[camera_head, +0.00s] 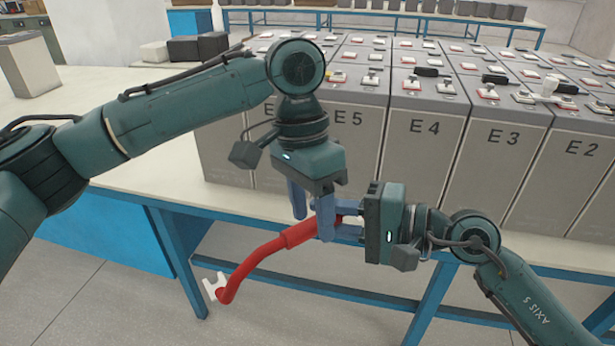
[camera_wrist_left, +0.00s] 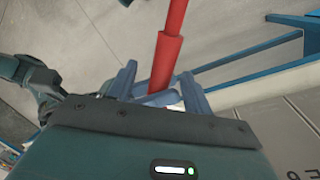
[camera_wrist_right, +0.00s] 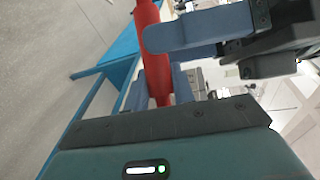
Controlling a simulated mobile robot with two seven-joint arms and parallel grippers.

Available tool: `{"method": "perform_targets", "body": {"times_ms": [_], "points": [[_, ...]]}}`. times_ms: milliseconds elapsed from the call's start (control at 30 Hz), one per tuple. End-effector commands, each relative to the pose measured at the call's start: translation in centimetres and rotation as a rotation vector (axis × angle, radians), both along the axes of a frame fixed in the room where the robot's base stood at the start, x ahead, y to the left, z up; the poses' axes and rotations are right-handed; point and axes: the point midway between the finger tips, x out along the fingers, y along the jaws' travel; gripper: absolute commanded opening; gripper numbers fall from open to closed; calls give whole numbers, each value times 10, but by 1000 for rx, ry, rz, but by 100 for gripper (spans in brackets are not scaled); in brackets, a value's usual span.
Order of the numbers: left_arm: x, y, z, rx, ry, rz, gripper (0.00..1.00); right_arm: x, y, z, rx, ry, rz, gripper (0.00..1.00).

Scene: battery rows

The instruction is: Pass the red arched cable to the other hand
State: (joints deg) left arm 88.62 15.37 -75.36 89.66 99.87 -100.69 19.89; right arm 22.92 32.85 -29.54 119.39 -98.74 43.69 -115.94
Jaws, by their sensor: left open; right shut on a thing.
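The red arched cable (camera_head: 262,251) hangs in front of the table edge, with a pale metal lug (camera_head: 215,287) at its lower left end. My right gripper (camera_head: 338,229) is shut on the cable near its upper right end. My left gripper (camera_head: 312,208) is open and comes down from above, close beside the right fingers. In the left wrist view the cable (camera_wrist_left: 168,60) runs between the two open left fingers. In the right wrist view the cable (camera_wrist_right: 155,50) lies between the right fingers, with a left finger across the view. The cable's far end is hidden by the grippers.
Rows of grey battery cells marked E5, E4 (camera_head: 424,130), E3 and E2 stand on the table (camera_head: 140,175) just behind the grippers. The blue table frame (camera_head: 180,250) runs below. The floor in front is clear.

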Motion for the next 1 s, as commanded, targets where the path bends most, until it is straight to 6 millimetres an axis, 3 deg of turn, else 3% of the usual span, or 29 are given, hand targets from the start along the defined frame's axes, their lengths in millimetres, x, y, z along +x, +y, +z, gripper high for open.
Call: {"method": "perform_targets", "body": {"times_ms": [100,300,700,1000], "points": [[-4,-2,-21,1,1,1,50,0,0,2,3,-2,0,0],[-7,-4,-42,0,0,1,50,0,0,2,3,-2,0,0],[-8,-5,-48,-1,-1,1,50,0,0,2,3,-2,0,0],[-9,-6,-47,-3,0,-2,25,0,0,2,3,-2,-1,0]]}}
